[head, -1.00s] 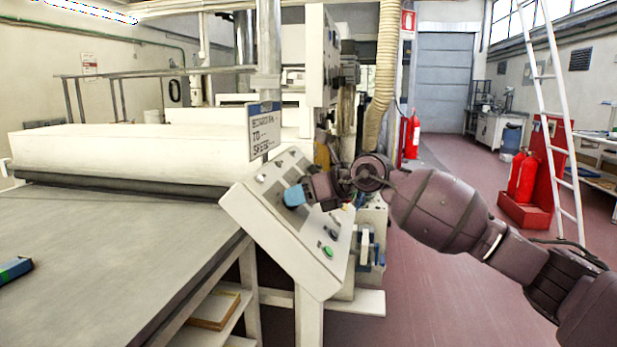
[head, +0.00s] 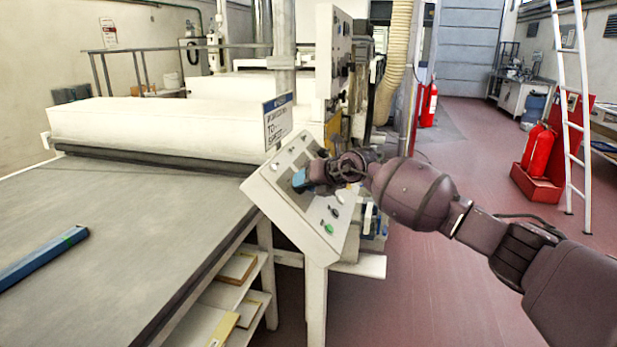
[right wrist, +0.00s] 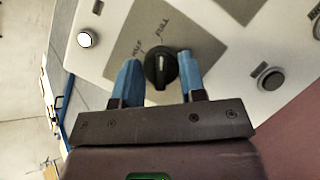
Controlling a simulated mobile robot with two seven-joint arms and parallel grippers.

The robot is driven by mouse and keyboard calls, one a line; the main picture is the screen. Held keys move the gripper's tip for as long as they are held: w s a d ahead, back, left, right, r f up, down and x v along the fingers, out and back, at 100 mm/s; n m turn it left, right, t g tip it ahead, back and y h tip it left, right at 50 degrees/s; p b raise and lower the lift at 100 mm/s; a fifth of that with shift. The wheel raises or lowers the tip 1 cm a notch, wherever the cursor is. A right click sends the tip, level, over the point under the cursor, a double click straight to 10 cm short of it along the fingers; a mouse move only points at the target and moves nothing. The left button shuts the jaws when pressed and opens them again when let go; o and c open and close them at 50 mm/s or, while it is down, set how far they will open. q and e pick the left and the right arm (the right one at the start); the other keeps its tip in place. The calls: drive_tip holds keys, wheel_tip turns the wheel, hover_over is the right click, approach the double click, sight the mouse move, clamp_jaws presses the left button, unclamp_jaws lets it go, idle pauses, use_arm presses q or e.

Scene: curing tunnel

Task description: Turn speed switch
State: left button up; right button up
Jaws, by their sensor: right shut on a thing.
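In the head view the gripper hides the switch on the sloped white control panel (head: 290,209). My left gripper is not in view.
A green button (head: 328,229) and other controls sit lower on the panel. A sign (head: 278,122) stands behind it. The grey conveyor table (head: 130,210) lies at left with a blue bar (head: 42,259) on it.

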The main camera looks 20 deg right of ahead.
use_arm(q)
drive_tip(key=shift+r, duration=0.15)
use_arm(e)
drive_tip(key=shift+f, duration=0.15)
drive_tip(key=o, duration=0.7)
drive_tip(key=shift+o, duration=1.1)
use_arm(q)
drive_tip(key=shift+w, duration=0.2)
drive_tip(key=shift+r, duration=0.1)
use_arm(e)
drive_tip(key=shift+s+d+r, duration=0.35)
drive_tip(key=shift+r, duration=0.05)
use_arm(q)
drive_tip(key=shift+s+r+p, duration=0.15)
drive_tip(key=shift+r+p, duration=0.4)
drive_tip(key=shift+p, duration=0.2)
use_arm(e)
drive_tip(key=v, duration=0.9)
drive_tip(key=shift+s+r, duration=0.2)
drive_tip(key=shift+s, duration=0.1)
